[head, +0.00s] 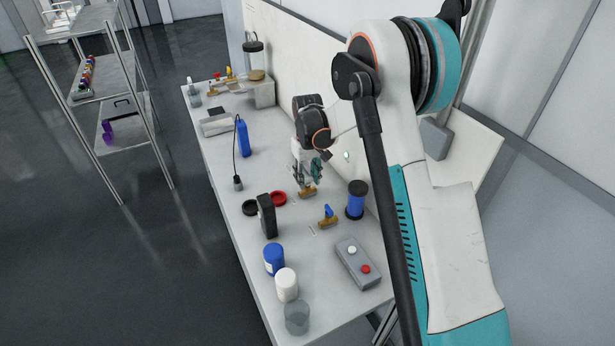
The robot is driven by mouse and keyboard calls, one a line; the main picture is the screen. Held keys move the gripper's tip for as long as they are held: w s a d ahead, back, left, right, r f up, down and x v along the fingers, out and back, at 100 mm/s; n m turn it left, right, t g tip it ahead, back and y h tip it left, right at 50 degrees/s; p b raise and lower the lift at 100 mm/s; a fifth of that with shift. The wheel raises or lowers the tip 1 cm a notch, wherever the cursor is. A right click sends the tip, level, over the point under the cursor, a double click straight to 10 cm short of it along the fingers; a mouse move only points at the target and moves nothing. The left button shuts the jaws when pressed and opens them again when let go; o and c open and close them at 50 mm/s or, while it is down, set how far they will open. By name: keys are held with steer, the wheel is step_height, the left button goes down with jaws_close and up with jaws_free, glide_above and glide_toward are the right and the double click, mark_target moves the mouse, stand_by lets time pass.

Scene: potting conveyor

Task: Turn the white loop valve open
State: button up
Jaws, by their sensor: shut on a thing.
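A small brass valve body (307,192) sits on the grey bench, right under my gripper (307,176). My gripper points down from the dark wrist and is shut on the top of this valve. Its handle is mostly hidden by the fingers, so the white loop and how far it is turned cannot be made out. A second brass valve (328,219) with a blue handle stands close by, nearer the camera and to the right.
A blue spool with black ends (355,201) stands right of the valves. A black upright object (267,216), red ring (278,198) and grey button box (357,263) are nearby. Blue jar (274,260) and white jar (286,285) stand in front. The bench's left strip is partly clear.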

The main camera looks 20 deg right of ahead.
steer(key=o, duration=1.1)
steer(key=shift+c, duration=0.2)
step_height(320, 180, up, 12)
steer(key=shift+r, duration=0.1)
